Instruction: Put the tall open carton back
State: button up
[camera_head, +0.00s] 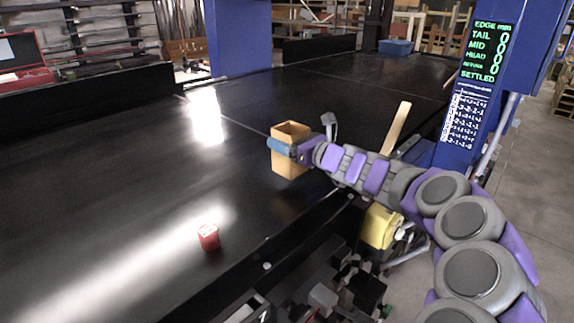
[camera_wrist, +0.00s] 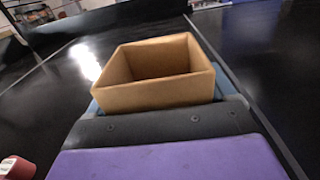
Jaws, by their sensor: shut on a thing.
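The tall open carton (camera_head: 291,162) is tan, upright and open at the top, over the black conveyor belt (camera_head: 130,190). My gripper (camera_head: 282,148) is shut on the carton's upper part, with a blue finger across its near face. The wrist view shows the carton (camera_wrist: 155,95) from above, with its inside empty as far as I can see. The gripper body covers its lower part there. I cannot tell whether the carton's base touches the belt.
A blue bin (camera_head: 395,47) stands at the far end. A display (camera_head: 485,50) on the blue post reads zeros and "SETTLED". Much of the belt is clear.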

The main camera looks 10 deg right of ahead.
jog(key=shift+d+f, duration=0.45)
jog(key=shift+f, duration=0.2)
jog(key=f+b, duration=0.1)
jog(key=f, duration=0.2)
jog(key=shift+a+f+b, duration=0.1)
jog(key=shift+a+b, duration=0.1)
jog(key=shift+b, duration=0.1)
jog(key=shift+a+f, duration=0.1)
jog(key=shift+a, duration=0.15)
jog(key=o, duration=0.6)
jog(key=shift+o, duration=1.4)
jog(key=shift+d, duration=0.35)
